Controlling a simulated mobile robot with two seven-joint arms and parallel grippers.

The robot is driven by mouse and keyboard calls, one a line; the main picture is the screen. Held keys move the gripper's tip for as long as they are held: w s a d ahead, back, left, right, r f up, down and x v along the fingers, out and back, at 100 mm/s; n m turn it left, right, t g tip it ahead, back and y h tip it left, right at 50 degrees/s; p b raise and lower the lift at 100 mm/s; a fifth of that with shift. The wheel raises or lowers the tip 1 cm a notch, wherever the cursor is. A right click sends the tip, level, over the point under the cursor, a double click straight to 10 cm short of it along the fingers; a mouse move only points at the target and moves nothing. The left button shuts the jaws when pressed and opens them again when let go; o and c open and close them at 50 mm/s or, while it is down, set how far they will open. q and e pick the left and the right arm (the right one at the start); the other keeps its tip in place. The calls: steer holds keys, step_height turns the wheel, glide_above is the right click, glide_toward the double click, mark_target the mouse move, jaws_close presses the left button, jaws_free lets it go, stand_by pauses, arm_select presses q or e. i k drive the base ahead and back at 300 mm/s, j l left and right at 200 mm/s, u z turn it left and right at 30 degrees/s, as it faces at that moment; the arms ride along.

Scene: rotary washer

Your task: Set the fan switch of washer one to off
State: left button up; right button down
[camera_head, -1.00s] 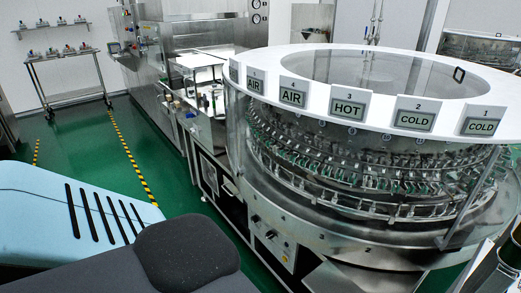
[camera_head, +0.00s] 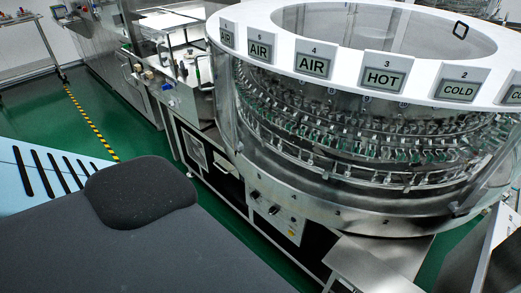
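The round rotary washer (camera_head: 400,219) fills the right half of the view, with a white ring top carrying AIR, HOT and COLD signs. A small control panel (camera_head: 277,217) sits low on its front left, with dark knobs (camera_head: 273,210) on it. The panel is too small to read, so I cannot tell which knob is the fan switch or how it is set. Neither of my grippers shows.
Green floor (camera_head: 90,130) with a yellow-black striped line (camera_head: 90,121) lies to the left. A steel bench with fittings (camera_head: 190,98) adjoins the washer's left side. A steel plate (camera_head: 375,262) juts out below the washer's front. A metal cart (camera_head: 30,68) stands at the far left.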

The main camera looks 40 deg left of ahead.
mark_target(272, 211)
steer(key=j, duration=1.5)
